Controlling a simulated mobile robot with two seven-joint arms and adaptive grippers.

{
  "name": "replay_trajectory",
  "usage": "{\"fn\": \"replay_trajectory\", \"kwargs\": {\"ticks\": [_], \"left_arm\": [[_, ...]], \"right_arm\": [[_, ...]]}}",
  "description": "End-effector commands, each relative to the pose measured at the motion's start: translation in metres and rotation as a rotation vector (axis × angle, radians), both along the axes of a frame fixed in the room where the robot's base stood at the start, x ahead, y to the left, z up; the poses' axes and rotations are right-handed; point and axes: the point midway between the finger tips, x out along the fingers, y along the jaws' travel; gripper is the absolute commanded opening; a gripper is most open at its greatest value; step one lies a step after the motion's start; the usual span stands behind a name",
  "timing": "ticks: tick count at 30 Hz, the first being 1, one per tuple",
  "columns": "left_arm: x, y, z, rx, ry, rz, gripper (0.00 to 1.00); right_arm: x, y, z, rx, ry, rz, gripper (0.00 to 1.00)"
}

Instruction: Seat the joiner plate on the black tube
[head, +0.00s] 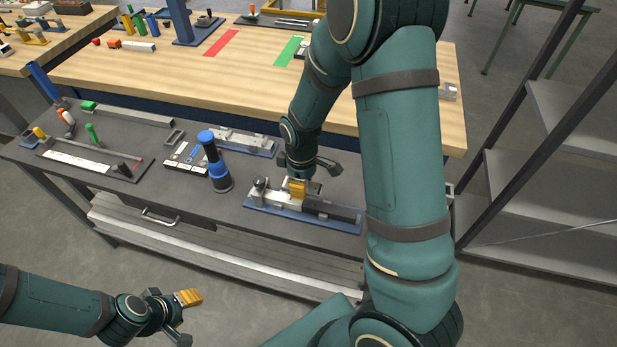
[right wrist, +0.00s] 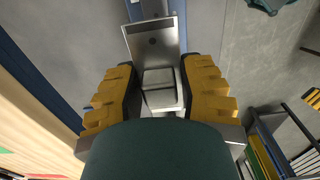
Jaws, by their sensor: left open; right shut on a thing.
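The black tube (head: 332,210) lies along the right part of a blue base plate (head: 262,209) on the dark bench. A pale metal bar continues from its left end. My right gripper (head: 298,188) is low over this fixture. In the right wrist view its yellow fingers (right wrist: 160,84) are closed on the grey metal joiner plate (right wrist: 157,42), a flat piece with a small hole and a block at its near end. Whether the plate touches the tube is hidden. My left gripper (head: 188,298) is open and empty, in front of the bench.
A blue-and-black cylinder (head: 216,165) stands upright left of the fixture. A second blue-based fixture (head: 243,142) lies behind it. A tool tray (head: 95,163) is at the bench's left. A wooden table (head: 330,105) stands behind and metal shelving (head: 560,175) at the right.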

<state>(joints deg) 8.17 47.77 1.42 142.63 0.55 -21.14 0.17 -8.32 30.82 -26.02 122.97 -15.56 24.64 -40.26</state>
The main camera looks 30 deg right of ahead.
Motion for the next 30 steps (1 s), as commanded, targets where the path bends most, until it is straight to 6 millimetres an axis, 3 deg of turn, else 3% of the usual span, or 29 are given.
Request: {"fn": "replay_trajectory", "kwargs": {"ticks": [8, 24, 30], "left_arm": [[0.0, 0.0, -0.006, 0.001, 0.0, 0.0, 0.47], [0.0, -0.002, -0.043, 0.006, 0.004, 0.0, 0.47], [-0.001, -0.002, -0.047, 0.006, 0.006, -0.003, 0.47]], "right_arm": [[-0.001, 0.002, -0.007, -0.001, 0.001, 0.003, 0.02], [0.0, 0.002, -0.05, 0.0, 0.0, 0.003, 0.02], [0.0, 0.002, -0.055, 0.0, 0.0, 0.003, 0.02]]}}
